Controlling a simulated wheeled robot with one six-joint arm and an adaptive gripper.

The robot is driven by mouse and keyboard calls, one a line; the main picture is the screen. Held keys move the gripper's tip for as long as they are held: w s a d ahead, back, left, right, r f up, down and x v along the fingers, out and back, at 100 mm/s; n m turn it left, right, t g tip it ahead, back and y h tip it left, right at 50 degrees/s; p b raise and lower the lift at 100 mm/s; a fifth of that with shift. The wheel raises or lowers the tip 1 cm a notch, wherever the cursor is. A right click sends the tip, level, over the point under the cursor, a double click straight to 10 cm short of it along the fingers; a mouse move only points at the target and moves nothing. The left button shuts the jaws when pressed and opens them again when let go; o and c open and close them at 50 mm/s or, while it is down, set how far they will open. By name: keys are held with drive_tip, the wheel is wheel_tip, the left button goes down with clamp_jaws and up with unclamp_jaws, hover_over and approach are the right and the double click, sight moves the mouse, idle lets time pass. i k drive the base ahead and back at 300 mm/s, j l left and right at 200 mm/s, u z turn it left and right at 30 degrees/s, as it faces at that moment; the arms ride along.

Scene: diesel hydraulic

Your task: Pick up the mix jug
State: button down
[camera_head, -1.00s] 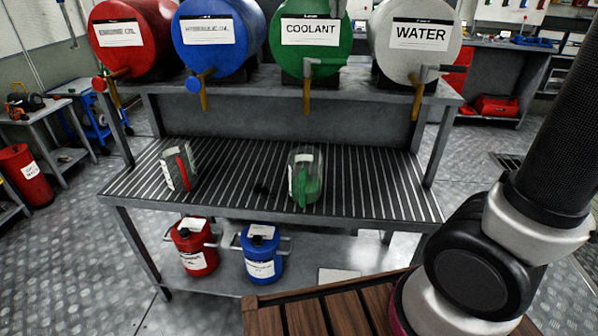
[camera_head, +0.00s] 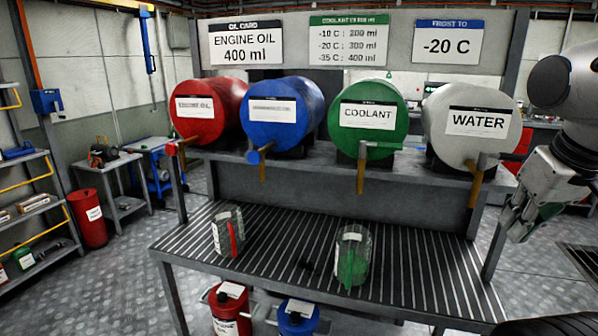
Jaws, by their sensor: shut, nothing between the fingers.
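Two clear jugs stand upright on the slatted bench top (camera_head: 420,270). The jug with a green handle (camera_head: 352,256) stands below the coolant tap. The jug with a red handle (camera_head: 228,231) stands farther left. Their labels are too small to read, so I cannot tell by name which is the mix jug. My gripper (camera_head: 517,228) is at the right, pointing down near the right end of the bench. It is shut and empty, well apart from both jugs.
Red engine oil (camera_head: 208,110), blue (camera_head: 283,113), green coolant (camera_head: 368,115) and white water (camera_head: 470,122) drums sit on the shelf above, with taps hanging over the bench. Red (camera_head: 230,308) and blue (camera_head: 298,318) cans stand below. The bench between the green-handled jug and my gripper is clear.

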sight(352, 262)
drive_tip(key=i+j, duration=0.1)
drive_tip(key=j, duration=0.2)
drive_tip(key=i+j, duration=0.1)
drive_tip(key=j, duration=0.15)
drive_tip(key=i+j, duration=0.1)
drive_tip(key=j, duration=0.2)
drive_tip(key=i+j+z, duration=0.15)
drive_tip(key=j+z, duration=0.3)
drive_tip(key=j, duration=0.25)
drive_tip(key=j+z, duration=0.4)
drive_tip(key=j, duration=0.3)
drive_tip(key=z, duration=1.4)
drive_tip(key=i+j, duration=0.05)
drive_tip(key=j, duration=0.05)
